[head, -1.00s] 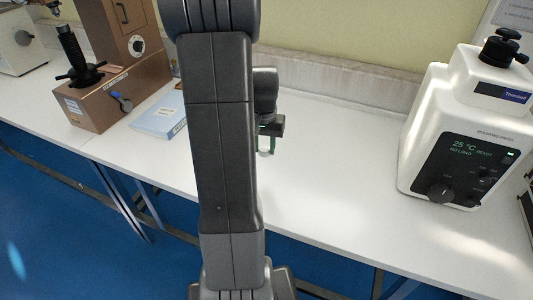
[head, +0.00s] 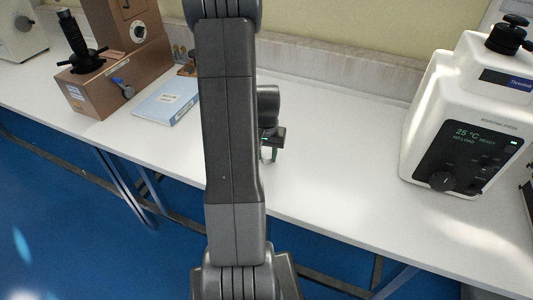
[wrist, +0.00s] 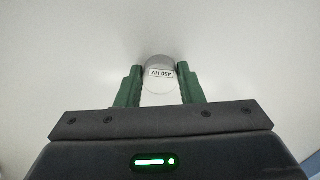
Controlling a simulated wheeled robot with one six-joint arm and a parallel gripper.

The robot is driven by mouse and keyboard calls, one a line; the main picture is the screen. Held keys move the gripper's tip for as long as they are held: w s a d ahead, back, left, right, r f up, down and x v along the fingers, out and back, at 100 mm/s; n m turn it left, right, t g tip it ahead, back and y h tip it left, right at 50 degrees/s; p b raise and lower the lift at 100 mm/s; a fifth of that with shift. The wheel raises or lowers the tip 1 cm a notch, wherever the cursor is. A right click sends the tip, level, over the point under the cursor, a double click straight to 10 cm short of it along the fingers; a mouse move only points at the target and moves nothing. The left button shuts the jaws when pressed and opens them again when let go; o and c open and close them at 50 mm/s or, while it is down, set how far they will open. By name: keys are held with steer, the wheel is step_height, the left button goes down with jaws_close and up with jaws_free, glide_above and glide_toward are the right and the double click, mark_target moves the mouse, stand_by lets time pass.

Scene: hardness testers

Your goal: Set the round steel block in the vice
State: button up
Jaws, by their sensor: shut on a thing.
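My gripper (wrist: 160,72) has green fingers, shut on the round steel block (wrist: 158,78). In the head view my gripper (head: 269,156) is over the white bench, right of my arm; the block is too small there to make out clearly. A gap under the block cannot be judged. I cannot make out a vice for certain in either view; my arm hides part of the bench.
A brown tester (head: 92,95) with a black screw column and blue lever stands at the left. A pale blue book (head: 168,100) lies beside it. Small brass-coloured items (head: 188,68) are partly behind my arm. A white mounting press (head: 425,115) stands right. The bench (head: 345,150) between is clear.

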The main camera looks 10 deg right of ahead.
steer(key=o, duration=0.7)
steer(key=shift+f, duration=0.2)
steer(key=o, duration=0.4)
steer(key=shift+r, duration=0.1)
steer(key=shift+r, duration=0.1)
